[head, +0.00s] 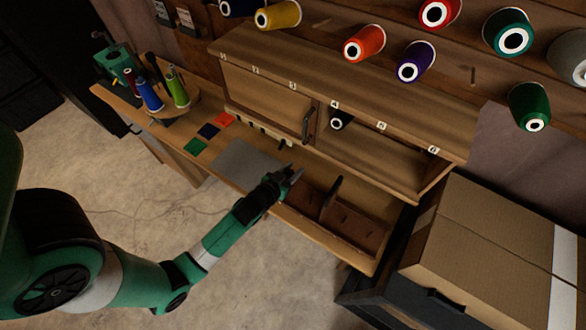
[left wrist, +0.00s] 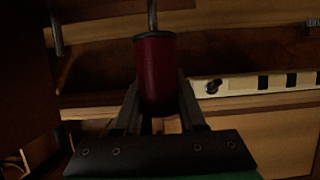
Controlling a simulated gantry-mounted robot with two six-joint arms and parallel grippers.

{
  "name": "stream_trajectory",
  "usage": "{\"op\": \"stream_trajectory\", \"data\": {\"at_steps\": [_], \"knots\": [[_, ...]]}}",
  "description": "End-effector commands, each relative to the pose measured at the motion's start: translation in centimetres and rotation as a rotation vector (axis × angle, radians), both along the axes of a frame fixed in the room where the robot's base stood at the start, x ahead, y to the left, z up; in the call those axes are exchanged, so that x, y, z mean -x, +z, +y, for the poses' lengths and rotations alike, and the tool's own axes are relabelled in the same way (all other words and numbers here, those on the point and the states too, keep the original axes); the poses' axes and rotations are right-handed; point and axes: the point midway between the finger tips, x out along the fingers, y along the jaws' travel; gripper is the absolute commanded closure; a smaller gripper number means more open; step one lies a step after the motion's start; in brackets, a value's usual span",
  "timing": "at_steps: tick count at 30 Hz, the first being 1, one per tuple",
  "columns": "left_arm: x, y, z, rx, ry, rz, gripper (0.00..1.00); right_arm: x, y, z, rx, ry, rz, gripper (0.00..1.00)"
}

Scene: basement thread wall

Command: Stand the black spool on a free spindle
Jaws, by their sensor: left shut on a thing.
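The black spool (head: 338,122) lies in the cabinet's open compartment, its pale ringed end facing out, just right of the door's edge. My left gripper (head: 291,174) is over the front of the bench, below the compartment and apart from the spool. In the left wrist view its fingers are shut on a dark red cylinder (left wrist: 156,75) with a black rim and a metal rod at its far end. The cylinder is hard to make out in the head view. A bare spindle (head: 473,76) sticks out of the wall board at upper right. My right gripper is not in view.
The cabinet door (head: 268,92) with its dark handle (head: 307,122) covers the left part. Coloured spools, such as the orange one (head: 364,43), fill other wall spindles. A cardboard box (head: 490,250) stands at right.

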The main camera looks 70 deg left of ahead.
Motion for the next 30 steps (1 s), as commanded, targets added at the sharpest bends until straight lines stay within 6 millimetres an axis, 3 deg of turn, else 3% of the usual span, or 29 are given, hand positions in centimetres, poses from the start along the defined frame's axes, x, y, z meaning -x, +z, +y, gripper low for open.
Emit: {"op": "stream_trajectory", "data": {"at_steps": [3,11,30], "knots": [[0.0,-2.0,0.0,0.0,0.0,0.0,1.0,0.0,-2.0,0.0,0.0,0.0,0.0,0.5],[0.0,-4.4,0.0,0.0,0.0,0.0,1.0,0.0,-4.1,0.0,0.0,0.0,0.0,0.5],[0.0,-4.6,0.0,0.0,0.0,0.0,1.0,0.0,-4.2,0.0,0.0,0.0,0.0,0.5]]}}
